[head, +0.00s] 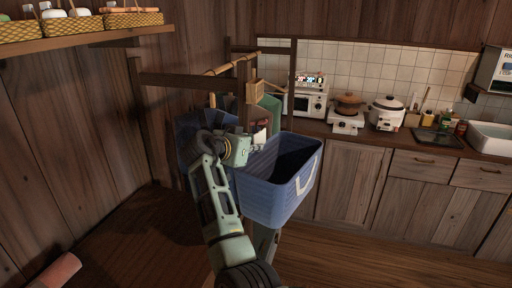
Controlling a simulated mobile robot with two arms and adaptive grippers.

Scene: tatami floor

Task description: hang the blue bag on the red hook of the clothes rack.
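The blue bag (268,197) is a box-shaped, open-topped bag with a white handle on its right side. It is in mid-air in the middle of the head view, slightly tilted. My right gripper (258,139) is at the bag's upper left rim and appears shut on it; its fingertips are small and partly hidden. The clothes rack (188,81) is a dark wooden frame behind my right arm, with dark blue and green cloths hanging on it. I cannot make out the red hook clearly. My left gripper is not in view.
A wooden shelf (85,40) with baskets juts from the left wall. A kitchen counter (345,136) with a toaster oven (305,104), pot (348,104), rice cooker (387,112) and sink (490,140) runs along the back right. A pink cylinder (57,272) is at bottom left. Floor at lower right is clear.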

